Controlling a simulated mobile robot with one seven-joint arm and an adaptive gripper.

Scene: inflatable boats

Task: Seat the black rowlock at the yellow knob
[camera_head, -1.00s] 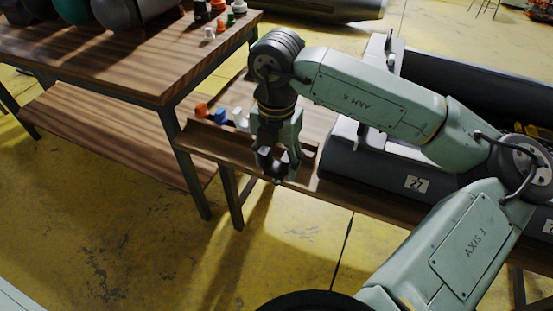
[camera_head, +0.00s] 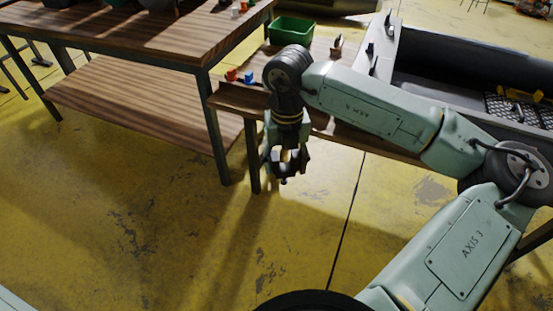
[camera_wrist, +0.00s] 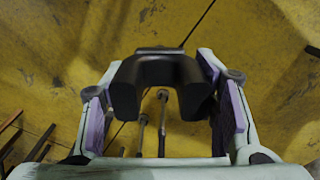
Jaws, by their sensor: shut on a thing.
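My gripper (camera_head: 287,168) hangs over the open floor in front of the bench, fingers pointing down. In the wrist view its two purple-padded fingers (camera_wrist: 165,110) are shut on the black rowlock (camera_wrist: 155,68), a dark U-shaped piece with its open side toward the camera. In the head view the rowlock is small and hard to make out between the fingers. The boat (camera_head: 450,105) lies at the right with several dark fittings along its pale board. I cannot pick out a yellow knob with certainty in either view.
A red knob (camera_head: 231,75) and a blue knob (camera_head: 250,78) stand on the low bench (camera_head: 238,98), left of my arm. A green bin (camera_head: 291,31) stands behind them. A wooden table (camera_head: 140,35) is at the left. The yellow floor (camera_head: 150,220) in front is clear.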

